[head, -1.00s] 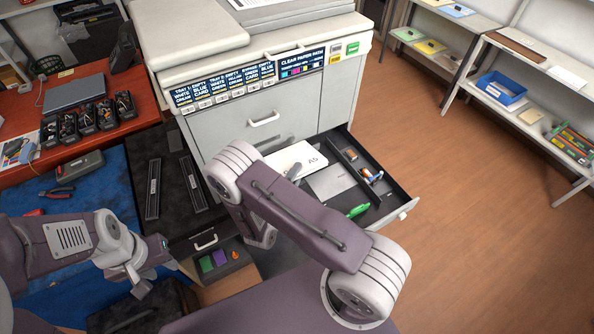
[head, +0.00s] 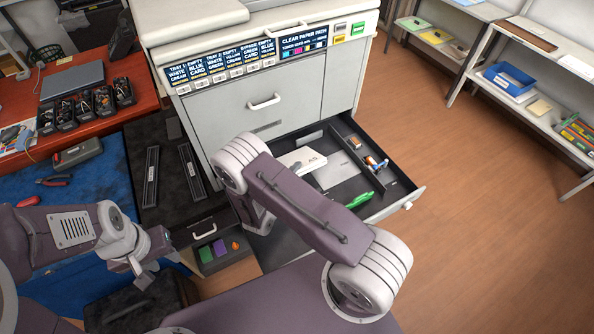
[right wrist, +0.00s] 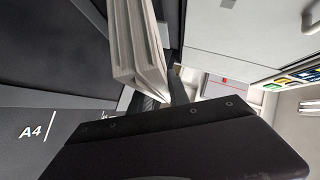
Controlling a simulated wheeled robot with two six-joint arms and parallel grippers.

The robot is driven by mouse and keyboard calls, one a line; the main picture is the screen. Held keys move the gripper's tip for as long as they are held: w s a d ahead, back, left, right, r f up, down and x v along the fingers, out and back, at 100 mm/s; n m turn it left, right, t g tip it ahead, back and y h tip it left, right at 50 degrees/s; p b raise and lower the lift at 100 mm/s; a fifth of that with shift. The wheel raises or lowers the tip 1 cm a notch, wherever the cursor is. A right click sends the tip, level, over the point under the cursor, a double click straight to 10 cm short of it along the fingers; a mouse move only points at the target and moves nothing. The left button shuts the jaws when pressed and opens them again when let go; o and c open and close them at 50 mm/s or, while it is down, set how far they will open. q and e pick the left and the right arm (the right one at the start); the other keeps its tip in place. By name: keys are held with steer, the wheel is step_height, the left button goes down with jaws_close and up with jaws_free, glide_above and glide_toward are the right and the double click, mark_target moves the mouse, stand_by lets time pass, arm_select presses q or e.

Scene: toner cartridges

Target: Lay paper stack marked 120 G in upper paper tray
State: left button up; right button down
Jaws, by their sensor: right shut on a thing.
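My right gripper (right wrist: 150,98) is shut on a pale, layered block (right wrist: 138,45) that looks like a paper stack seen edge-on; no marking shows on it. In the head view my right arm hides this gripper. A white slab marked A5 (head: 302,161) shows at the open drawer (head: 398,203) of the printer, partly behind my arm; I cannot tell whether it is held. In the right wrist view a dark surface marked A4 (right wrist: 60,132) lies at left. No 120 G mark is readable. My left gripper (head: 144,277) is at lower left, away from the drawer; its jaws are unclear.
The drawer also holds a grey pad (head: 338,172), a green item (head: 359,200) and small parts in a side compartment. A closed front with a handle (head: 264,103) is above it. A red table (head: 85,82) stands left, shelves (head: 535,95) right. Floor (head: 480,200) is clear.

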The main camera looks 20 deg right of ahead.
steer(key=shift+f, duration=0.1)
steer(key=c, duration=1.2)
jaws_free()
steer(key=shift+o, duration=0.2)
steer(key=shift+p+v, duration=0.35)
steer(key=shift+v, duration=0.45)
steer(key=p+v, duration=0.1)
steer(key=v, duration=0.3)
steer(key=shift+s+a+p, duration=0.15)
steer(key=shift+a+p, duration=0.05)
steer(key=shift+p, duration=0.1)
